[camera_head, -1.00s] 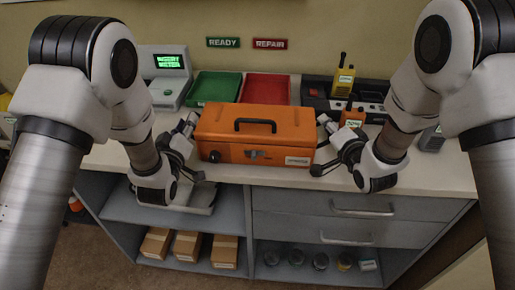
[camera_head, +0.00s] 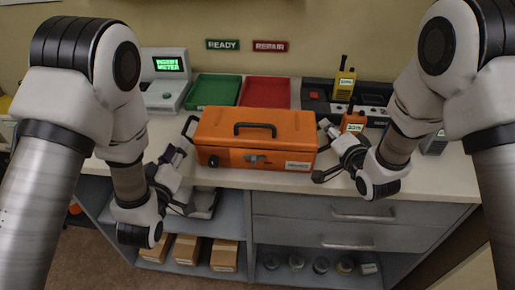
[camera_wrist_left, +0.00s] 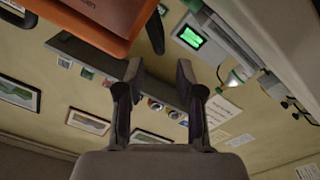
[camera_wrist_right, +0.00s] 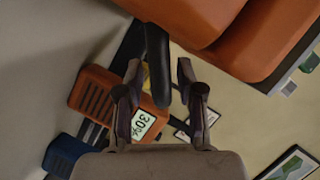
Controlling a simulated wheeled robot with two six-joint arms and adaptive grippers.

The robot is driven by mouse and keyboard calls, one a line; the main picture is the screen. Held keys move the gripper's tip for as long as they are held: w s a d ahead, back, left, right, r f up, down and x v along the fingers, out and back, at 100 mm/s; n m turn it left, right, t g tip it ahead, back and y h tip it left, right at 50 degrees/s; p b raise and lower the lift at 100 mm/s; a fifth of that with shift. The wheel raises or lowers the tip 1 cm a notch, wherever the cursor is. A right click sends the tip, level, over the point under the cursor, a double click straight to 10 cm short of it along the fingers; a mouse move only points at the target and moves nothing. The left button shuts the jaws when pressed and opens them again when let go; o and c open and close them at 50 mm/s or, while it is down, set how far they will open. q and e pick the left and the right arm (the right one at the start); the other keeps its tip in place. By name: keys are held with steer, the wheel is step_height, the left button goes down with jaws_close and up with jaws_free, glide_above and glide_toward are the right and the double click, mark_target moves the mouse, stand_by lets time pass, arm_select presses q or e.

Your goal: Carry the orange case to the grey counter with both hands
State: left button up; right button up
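The orange case (camera_head: 255,140) sits upright and closed on a pale counter (camera_head: 425,180). It has a black top handle, a front latch and a black loop handle at each end. My left gripper (camera_head: 180,172) is open and empty, apart from the case at its front left; the left handle (camera_head: 188,127) is free and also shows beyond the fingertips in the left wrist view (camera_wrist_left: 155,32). My right gripper (camera_head: 324,150) is at the case's right end. In the right wrist view its open fingers (camera_wrist_right: 158,80) stand either side of the right handle (camera_wrist_right: 157,50); contact cannot be told.
Behind the case are a green tray (camera_head: 213,91) and a red tray (camera_head: 265,91). A meter console (camera_head: 163,80) stands at the back left. Cardboard boxes (camera_head: 186,249) are on the shelf below.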

steer(key=v, duration=1.1)
steer(key=shift+s, duration=0.2)
steer(key=shift+d+r, duration=0.1)
